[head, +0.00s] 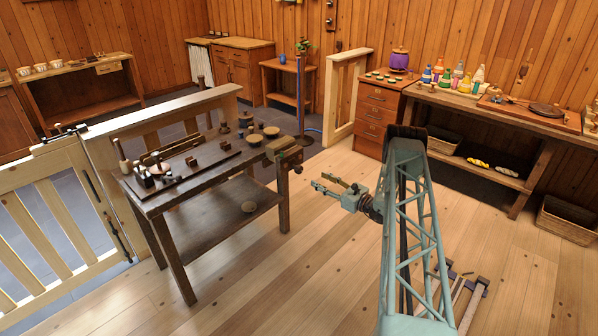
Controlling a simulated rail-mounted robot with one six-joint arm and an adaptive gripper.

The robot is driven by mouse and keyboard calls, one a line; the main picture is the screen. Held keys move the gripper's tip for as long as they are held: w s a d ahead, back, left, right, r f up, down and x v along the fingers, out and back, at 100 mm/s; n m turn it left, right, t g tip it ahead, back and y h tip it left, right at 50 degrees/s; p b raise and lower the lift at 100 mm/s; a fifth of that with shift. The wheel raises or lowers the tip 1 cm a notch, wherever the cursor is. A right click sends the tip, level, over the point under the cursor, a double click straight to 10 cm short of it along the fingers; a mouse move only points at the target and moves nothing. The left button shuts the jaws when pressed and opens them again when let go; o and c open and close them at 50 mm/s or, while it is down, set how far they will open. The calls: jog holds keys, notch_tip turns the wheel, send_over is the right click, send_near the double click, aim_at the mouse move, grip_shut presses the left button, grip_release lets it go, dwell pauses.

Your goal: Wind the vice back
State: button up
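The vice (289,157) is fixed at the right end of the dark wooden workbench (190,196). Its dark jaw faces the open floor, and a small part like a handle (298,169) shows at its lower right. A pale greenish block (279,145) sits at the top of the vice; I cannot tell whether it is clamped. My gripper (318,181) is to the right of and below the vice in the picture, apart from it. Its two fingers are spread and point left toward the bench. Nothing shows between them.
Bowls (254,140) and small turned pieces stand on the bench near the vice. A tool board (180,166) lies to the left. A pale wooden gate (60,215) stands at the left. Clamps (470,293) lie on the floor at right.

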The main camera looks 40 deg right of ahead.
aim_at(301, 170)
jog(key=shift+w, duration=0.15)
dwell(0.3)
jog(key=shift+w+a+b, duration=0.35)
jog(key=shift+w+b, duration=0.1)
jog(key=shift+w, duration=1.75)
jog(key=shift+w+a+b, duration=0.4)
jog(key=shift+w, duration=1.85)
jog(key=shift+w+a+b, duration=0.35)
jog(key=shift+w+b, duration=0.1)
jog(key=shift+w, duration=1.75)
jog(key=c, duration=0.8)
